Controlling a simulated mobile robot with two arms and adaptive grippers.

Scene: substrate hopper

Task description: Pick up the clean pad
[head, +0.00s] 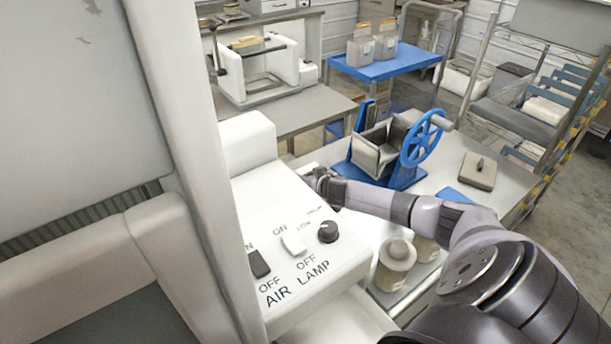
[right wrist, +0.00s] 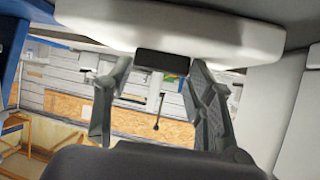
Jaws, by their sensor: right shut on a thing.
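In the right wrist view a pale, rounded slab, seemingly the clean pad (right wrist: 170,28), spans the top of the picture. A dark block like its handle (right wrist: 162,64) sits under it, between my right gripper's fingertips (right wrist: 161,72), which are shut on it. In the head view my right gripper (head: 322,180) is behind the white control box, and a small pale edge shows beside it; most of what it holds is hidden. A grey-tan pad (head: 478,170) with a dark knob lies on the table to the right. My left gripper is not in view.
The white control box (head: 348,262) with switches and a knob stands close on the left of my right arm. A hopper (head: 376,152) with a blue handwheel (head: 422,138) stands just beyond the gripper. Lidded jars (head: 397,258) stand below the arm.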

